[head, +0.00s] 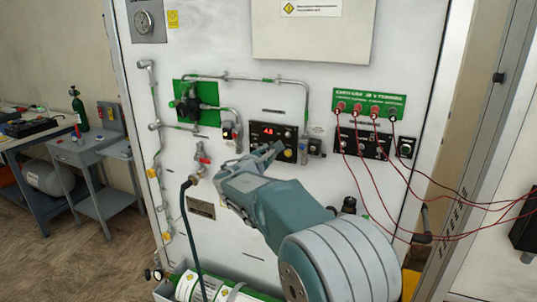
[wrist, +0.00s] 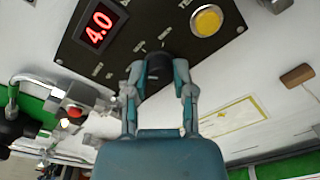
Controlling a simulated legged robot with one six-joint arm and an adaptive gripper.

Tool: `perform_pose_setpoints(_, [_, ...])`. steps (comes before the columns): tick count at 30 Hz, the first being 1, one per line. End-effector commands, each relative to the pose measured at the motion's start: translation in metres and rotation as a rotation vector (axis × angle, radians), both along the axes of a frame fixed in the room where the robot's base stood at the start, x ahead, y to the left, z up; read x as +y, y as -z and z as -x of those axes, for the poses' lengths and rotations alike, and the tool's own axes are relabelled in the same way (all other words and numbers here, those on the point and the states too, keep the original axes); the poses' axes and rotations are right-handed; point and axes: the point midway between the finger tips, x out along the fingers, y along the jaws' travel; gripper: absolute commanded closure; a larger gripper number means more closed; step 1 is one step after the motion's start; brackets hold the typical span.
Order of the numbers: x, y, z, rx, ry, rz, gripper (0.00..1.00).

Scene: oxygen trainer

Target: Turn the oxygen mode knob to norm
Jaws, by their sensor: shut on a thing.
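The oxygen mode knob (wrist: 159,64) is a dark round knob on a black control panel (wrist: 150,27), seen in the wrist view between my fingertips. My gripper (wrist: 158,70) is shut on it, one finger on each side. In the head view my gripper (head: 262,158) reaches the lower part of the same black panel (head: 258,129) and hides the knob. Small white labels sit around the knob, too blurred to read, and I cannot tell which mode it points to.
A red display (wrist: 100,27) reads 4.0 and a round yellow button (wrist: 206,20) sits right of it. Left of the gripper are a red-handled valve (head: 202,157) and a hose (head: 185,225). Red cables (head: 372,190) hang at the right. Green cylinders (head: 205,288) lie below.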

Motion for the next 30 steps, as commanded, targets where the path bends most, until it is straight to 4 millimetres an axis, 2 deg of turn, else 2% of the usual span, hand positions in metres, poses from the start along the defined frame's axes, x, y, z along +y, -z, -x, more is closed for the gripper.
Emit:
perform_pose_setpoints(1, [0.0048,0.0066,0.0005,0.024,-0.010,0.037,1.00])
perform_pose_setpoints(12, [0.0036,0.0081,0.0005,0.106,-0.010,0.256,1.00])
perform_pose_setpoints(30, [0.0022,0.0094,0.0003,0.135,-0.008,0.330,1.00])
